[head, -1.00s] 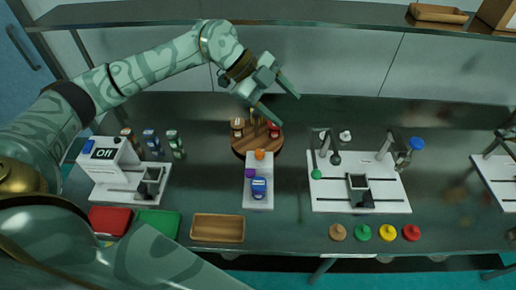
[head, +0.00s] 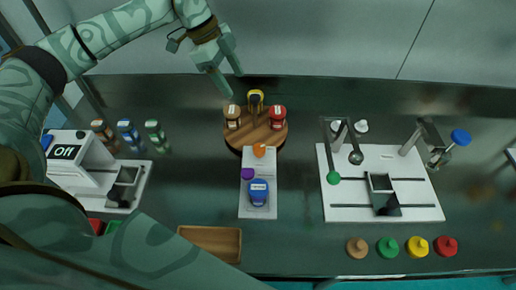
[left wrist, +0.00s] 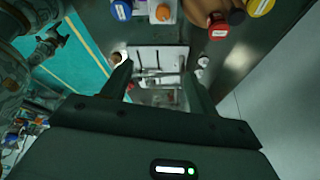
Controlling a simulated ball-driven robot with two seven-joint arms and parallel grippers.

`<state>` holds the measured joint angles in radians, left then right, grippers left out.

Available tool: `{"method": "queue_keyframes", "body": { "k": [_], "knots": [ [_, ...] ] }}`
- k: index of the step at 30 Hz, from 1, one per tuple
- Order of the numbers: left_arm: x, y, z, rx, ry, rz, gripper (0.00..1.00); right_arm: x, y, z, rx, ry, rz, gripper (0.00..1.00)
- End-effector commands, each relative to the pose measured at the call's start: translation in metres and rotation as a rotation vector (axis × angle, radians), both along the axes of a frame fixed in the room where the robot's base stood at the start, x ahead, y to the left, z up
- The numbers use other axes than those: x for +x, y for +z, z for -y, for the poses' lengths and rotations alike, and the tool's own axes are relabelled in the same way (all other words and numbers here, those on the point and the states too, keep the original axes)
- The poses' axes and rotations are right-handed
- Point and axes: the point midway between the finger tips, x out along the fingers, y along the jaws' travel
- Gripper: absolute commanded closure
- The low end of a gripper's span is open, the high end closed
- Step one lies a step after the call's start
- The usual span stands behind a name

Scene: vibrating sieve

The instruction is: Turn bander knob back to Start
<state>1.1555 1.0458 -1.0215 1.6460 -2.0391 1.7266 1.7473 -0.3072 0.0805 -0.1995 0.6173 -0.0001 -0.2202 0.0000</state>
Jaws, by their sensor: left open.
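The machine with the "Off" display (head: 64,152) stands at the left in the head view, with a blue knob (head: 46,142) at its upper left. I cannot tell for certain that this is the bander knob, and no "Start" mark is readable. A white plate (head: 257,211) at the centre bears an orange knob (head: 259,150), a purple piece (head: 247,174) and a blue piece (head: 258,193). My left gripper (head: 230,84) is open and empty above and behind the round wooden stand. Its two fingers also show apart in the left wrist view (left wrist: 157,78). My right gripper is out of view.
The wooden stand (head: 256,137) holds several jars. Three bottles (head: 128,132) stand behind the left machine. A wooden tray (head: 211,240) lies at the front. A white board with fixtures (head: 358,207) is at right, with several coloured knobs (head: 417,246) before it.

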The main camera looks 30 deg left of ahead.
Motion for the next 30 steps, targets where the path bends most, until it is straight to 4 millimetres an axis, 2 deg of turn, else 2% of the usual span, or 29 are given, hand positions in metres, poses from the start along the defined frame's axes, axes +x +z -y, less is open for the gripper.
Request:
{"method": "queue_keyframes", "body": {
  "k": [1, 6, 9, 17, 30],
  "knots": [
    [0.002, -0.030, 0.000, 0.000, 0.000, -0.011, 0.41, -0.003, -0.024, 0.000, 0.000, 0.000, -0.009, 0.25],
    [0.005, -0.085, 0.000, -0.001, -0.001, -0.035, 0.41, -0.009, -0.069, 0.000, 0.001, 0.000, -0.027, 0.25],
    [0.006, -0.104, 0.001, -0.001, -0.001, -0.045, 0.41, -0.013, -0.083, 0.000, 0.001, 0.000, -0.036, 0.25],
    [0.008, -0.123, 0.007, -0.002, -0.003, -0.047, 0.41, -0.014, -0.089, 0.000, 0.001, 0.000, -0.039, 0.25],
    [0.014, -0.224, 0.048, -0.001, -0.003, -0.049, 0.41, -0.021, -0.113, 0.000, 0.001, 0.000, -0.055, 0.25]
  ]
}}
